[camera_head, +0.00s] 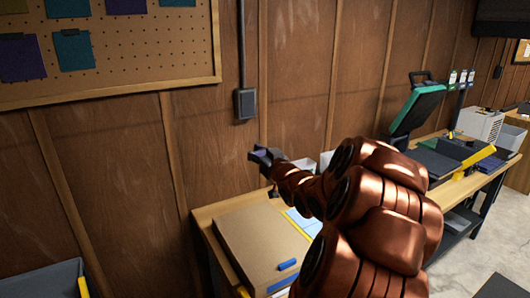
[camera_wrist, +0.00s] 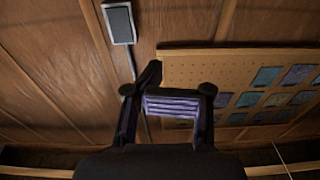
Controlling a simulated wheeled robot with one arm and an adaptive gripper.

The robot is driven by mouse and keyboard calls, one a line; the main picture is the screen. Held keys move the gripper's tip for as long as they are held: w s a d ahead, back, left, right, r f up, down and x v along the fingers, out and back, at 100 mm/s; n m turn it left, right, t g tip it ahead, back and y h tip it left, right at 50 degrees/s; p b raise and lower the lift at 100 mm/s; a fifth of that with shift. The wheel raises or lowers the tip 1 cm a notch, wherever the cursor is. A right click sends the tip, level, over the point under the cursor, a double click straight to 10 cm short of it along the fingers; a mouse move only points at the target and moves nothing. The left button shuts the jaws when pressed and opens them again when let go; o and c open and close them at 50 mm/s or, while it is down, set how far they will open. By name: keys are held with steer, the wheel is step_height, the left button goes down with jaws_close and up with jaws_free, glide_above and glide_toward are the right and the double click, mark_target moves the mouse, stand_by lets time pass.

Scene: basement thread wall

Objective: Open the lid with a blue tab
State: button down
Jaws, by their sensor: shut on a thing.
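A tan box (camera_head: 255,235) with a flat lid sits on the wooden table. A blue tab (camera_head: 287,264) is on the lid near its front edge, and the lid looks closed. My gripper (camera_head: 262,160) is in the air, behind and above the box, near the wall, apart from the lid and tab. In the wrist view my gripper (camera_wrist: 168,92) is shut on a purple ribbed thing (camera_wrist: 172,106), held between its two fingers. The box and tab are not in the wrist view. My arm hides part of the table right of the box.
A wooden wall with a dark outlet box (camera_head: 245,103) is behind the gripper. A pegboard (camera_head: 130,55) with coloured squares hangs at upper left. Right of my arm, a green-topped device (camera_head: 417,109) and yellow-edged trays stand on a bench. A grey bin (camera_head: 40,282) is lower left.

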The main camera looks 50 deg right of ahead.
steer(key=p+x, duration=0.2)
steer(key=x, duration=0.5)
steer(key=shift+w+p, duration=0.2)
steer(key=shift+p, duration=0.15)
steer(key=shift+f, duration=0.15)
stand_by(1.2)
